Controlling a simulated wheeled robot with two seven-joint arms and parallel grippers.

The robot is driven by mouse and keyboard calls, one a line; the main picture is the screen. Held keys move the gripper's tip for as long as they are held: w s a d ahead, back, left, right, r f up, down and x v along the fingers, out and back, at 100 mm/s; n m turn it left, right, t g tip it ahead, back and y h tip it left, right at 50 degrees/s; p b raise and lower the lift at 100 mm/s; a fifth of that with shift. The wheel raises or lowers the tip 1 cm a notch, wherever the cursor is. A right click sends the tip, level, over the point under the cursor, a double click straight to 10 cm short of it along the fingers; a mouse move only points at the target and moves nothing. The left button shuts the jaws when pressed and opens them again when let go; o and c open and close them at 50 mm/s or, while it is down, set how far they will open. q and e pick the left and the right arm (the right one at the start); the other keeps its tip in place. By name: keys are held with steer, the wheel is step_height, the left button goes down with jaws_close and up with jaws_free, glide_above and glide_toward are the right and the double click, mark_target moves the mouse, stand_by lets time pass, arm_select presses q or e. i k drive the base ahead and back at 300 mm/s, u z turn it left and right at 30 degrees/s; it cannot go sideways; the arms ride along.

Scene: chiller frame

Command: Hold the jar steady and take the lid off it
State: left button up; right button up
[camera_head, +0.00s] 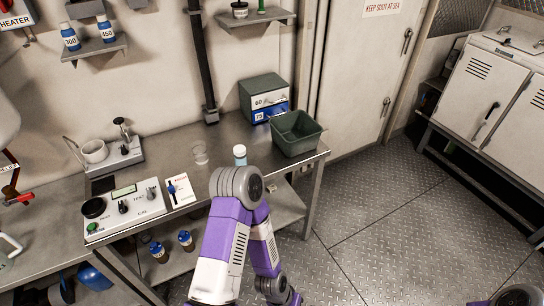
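A small pale container with a white top (239,150), which looks like the lidded jar, stands on the steel bench near its front edge. Its lower part is hidden behind the grey joint of my purple and white arm. Neither gripper's fingers show. A dark piece of my other arm shows in the bottom right corner.
A green open bin (297,134) and a grey and blue box (265,98) stand to the right on the bench (228,132). A control panel (124,209), a card (181,191) and a small instrument (112,152) are to the left. Bottles (186,240) stand on the lower shelf.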

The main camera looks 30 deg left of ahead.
mark_target(243, 161)
steer(key=i, duration=1.25)
steer(key=u, duration=1.65)
